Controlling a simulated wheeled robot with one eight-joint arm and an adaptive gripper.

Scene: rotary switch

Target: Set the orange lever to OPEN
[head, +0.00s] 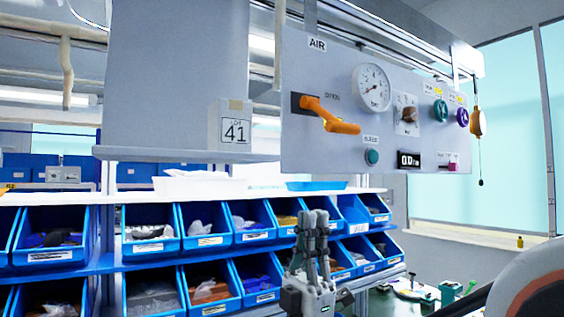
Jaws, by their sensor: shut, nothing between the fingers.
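The orange lever (330,118) is on the left part of a grey control panel (340,60) marked AIR. Its pivot sits on a dark plate (297,103), and the handle slopes down to the right. A small label (332,96), which seems to read OPEN, is just above the handle. My gripper (312,218) points upward below the panel, in front of the blue bins. It is shut and empty, apart from the lever and lower than it.
The panel also bears a pressure gauge (372,88), a brown knob (408,114), a teal knob (440,110), a purple knob (462,117), a teal button (372,156) and a digital display (409,160). Blue bins (210,240) fill shelves at the left. An orange pendant (477,122) hangs at the right.

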